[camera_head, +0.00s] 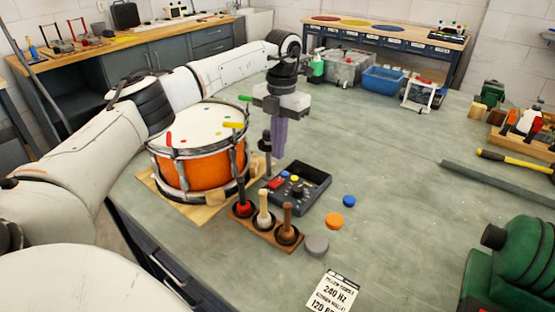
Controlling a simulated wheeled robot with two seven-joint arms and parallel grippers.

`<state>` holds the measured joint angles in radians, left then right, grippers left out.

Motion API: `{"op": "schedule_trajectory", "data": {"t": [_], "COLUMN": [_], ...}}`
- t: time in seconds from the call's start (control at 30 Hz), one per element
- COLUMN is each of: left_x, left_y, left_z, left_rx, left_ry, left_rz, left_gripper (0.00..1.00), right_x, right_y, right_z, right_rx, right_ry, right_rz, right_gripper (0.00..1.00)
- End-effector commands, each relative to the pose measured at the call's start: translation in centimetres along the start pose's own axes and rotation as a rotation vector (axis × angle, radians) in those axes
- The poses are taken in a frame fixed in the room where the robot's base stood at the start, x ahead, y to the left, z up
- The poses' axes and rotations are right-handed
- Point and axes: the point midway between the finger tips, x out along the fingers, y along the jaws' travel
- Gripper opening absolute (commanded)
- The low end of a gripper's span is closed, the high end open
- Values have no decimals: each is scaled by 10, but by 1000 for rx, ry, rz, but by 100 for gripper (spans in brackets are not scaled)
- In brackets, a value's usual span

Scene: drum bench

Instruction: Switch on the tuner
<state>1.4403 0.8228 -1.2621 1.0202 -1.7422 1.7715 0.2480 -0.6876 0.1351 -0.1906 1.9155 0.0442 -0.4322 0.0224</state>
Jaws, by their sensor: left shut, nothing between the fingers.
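The tuner (306,193) appears to be the black box on the bench right of the drum. Its top has a red part (275,183), a yellow knob or button, and several small dark and light controls; which one is the switch is too small to tell. My left gripper (279,154) points down with its purple fingers shut and empty. Its tips appear just behind and above the tuner's back left corner; I cannot tell the exact gap. The orange drum (205,171) stands on a wooden board to the left, with small coloured pieces on its white head. My right gripper is out of view.
A wooden rack (267,232) with three upright handled tools stands in front of the tuner. A dark upright stalk stands between drum and tuner. Blue, orange (334,221) and grey discs lie to the right. A printed card (334,292) lies in front. The bench's middle right is clear.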

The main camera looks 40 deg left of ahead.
Motion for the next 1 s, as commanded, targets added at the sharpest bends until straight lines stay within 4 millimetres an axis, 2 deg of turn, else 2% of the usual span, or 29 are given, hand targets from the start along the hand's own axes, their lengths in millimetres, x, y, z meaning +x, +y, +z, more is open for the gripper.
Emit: {"op": "schedule_trajectory", "data": {"t": [0.1, 0.33, 0.5, 0.83, 1.0], "left_x": [-25, -56, -63, -63, -62], "left_y": [-1, 0, 0, 0, -2], "left_z": [3, 4, 3, 3, 0], "left_rx": [0, 0, -1, 10, 166], "left_ry": [-4, 0, 2, 2, 6], "left_rz": [0, 1, 1, 3, 31], "left_gripper": [0, 0, 0, 0, 0], "right_x": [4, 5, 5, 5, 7], "right_y": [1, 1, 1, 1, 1], "right_z": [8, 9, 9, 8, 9], "right_rx": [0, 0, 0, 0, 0], "right_ry": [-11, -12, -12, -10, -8], "right_rz": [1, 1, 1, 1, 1], "right_gripper": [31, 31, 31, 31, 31]}}
